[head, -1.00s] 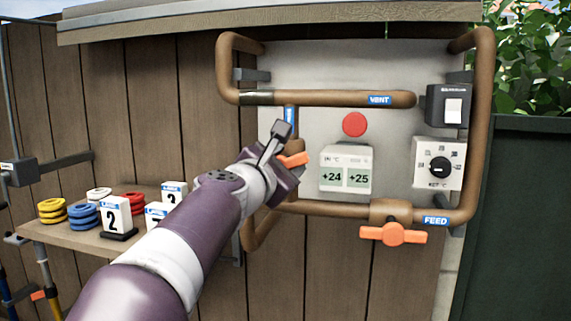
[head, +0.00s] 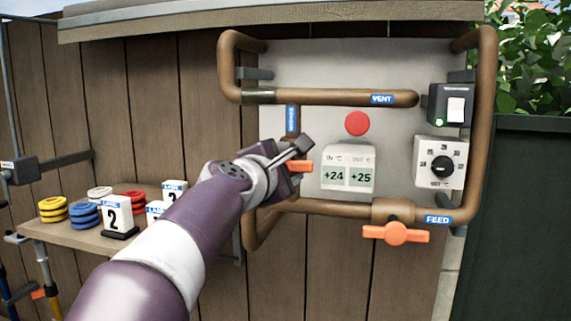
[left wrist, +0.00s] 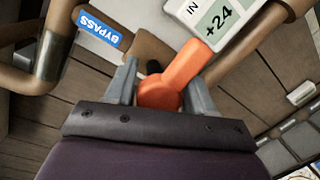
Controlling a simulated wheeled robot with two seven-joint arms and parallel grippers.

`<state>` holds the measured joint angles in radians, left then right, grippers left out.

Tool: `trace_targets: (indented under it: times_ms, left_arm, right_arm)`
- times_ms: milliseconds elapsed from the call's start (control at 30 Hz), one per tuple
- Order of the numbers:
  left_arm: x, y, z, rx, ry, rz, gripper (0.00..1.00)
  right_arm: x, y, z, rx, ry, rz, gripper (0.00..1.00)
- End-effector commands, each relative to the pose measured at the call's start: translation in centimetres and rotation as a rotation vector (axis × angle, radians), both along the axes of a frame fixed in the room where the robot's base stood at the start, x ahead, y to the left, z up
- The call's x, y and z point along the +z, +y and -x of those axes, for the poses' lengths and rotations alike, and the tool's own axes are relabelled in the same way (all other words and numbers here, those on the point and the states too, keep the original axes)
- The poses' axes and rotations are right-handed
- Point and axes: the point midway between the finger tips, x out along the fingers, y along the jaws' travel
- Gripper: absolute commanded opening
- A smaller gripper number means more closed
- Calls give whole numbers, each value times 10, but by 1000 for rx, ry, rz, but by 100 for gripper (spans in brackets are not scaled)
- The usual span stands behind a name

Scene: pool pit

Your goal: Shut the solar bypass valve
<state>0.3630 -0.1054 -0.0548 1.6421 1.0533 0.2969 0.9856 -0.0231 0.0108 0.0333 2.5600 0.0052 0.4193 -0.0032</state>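The bypass pipe runs downward under its blue BYPASS label (head: 292,118), left of the temperature display. The label also shows in the left wrist view (left wrist: 98,35). The orange bypass valve handle (head: 300,166) points right, about level and crosswise to that pipe. In the left wrist view the handle (left wrist: 183,66) slants toward the display, its round hub between the two grey fingers. My left gripper (left wrist: 162,88) appears closed against both sides of the hub; its wrist hides the valve body in the head view. My right gripper is not in view.
An orange feed valve handle (head: 396,233) lies level on the lower pipe. A red button (head: 357,123), temperature display (head: 348,168), switch box (head: 452,104) with a green light and dial (head: 439,163) are on the panel. A shelf (head: 75,238) with rings and number cards stands left.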

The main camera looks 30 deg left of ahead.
Motion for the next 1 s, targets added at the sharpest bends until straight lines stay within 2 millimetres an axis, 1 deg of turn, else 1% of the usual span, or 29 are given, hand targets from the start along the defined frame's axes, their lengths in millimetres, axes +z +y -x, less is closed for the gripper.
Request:
trace_targets:
  times_ms: [267, 367, 467, 600, 667, 700, 800, 900, 1000]
  left_arm:
    - [1, 0, 0, 1, -2, 1, 67]
    - [0, 0, 5, 0, -3, 0, 67]
    - [0, -2, 22, 3, -5, -1, 67]
    - [0, -6, 62, 5, -7, -3, 67]
    - [0, -8, 78, 4, -7, -2, 67]
    - [-1, -8, 88, 6, -6, -3, 67]
    - [0, -10, 108, 5, -4, -1, 67]
    - [4, -12, 121, 4, -3, 0, 67]
    - [6, -13, 126, 2, -1, 1, 67]
  right_arm:
    - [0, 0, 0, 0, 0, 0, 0]
    - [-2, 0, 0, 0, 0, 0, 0]
    - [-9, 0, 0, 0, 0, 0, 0]
    - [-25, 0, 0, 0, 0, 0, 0]
    - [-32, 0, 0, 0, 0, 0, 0]
    - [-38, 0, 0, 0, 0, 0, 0]
    - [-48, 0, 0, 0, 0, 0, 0]
    - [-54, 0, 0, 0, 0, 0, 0]
    - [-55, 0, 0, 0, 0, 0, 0]
